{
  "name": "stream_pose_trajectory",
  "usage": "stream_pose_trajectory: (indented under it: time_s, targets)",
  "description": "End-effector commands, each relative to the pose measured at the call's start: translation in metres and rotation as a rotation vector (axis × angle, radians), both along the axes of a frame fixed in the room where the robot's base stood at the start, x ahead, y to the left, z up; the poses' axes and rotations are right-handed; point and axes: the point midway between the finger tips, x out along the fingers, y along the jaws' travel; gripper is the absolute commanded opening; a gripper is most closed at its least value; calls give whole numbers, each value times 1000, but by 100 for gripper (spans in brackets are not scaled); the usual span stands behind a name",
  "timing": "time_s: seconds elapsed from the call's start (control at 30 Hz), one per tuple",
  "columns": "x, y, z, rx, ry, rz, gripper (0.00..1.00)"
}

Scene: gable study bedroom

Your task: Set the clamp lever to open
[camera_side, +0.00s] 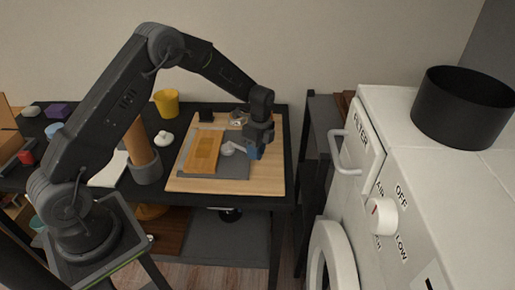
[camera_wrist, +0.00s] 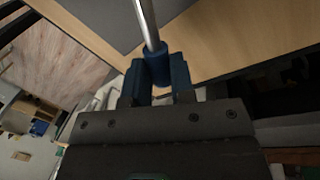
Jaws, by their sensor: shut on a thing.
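The clamp lever is a silver rod (camera_wrist: 147,22) ending in a blue grip (camera_wrist: 157,60) in the wrist view. My gripper (camera_wrist: 157,78) has its two blue fingers on either side of this grip and is shut on it. In the side view, my gripper (camera_side: 257,148) is low over the right part of a wooden board (camera_side: 267,184). The lever's pale pivot end (camera_side: 229,148) shows left of my gripper, on a grey base plate (camera_side: 233,166). My gripper hides much of the lever there.
An orange-yellow panel (camera_side: 203,153) lies left of the lever. A white appliance with a handle (camera_side: 343,150) stands to the right, across a gap.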

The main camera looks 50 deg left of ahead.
Motion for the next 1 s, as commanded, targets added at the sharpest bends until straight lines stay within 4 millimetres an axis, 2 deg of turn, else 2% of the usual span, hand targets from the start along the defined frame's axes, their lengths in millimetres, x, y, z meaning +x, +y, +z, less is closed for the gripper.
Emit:
stream_pose_trajectory:
  time_s: [0.43,1.0]
  targets:
    - [-41,-5,1,-1,1,-408,0]
    - [-84,10,1,0,1,-882,0]
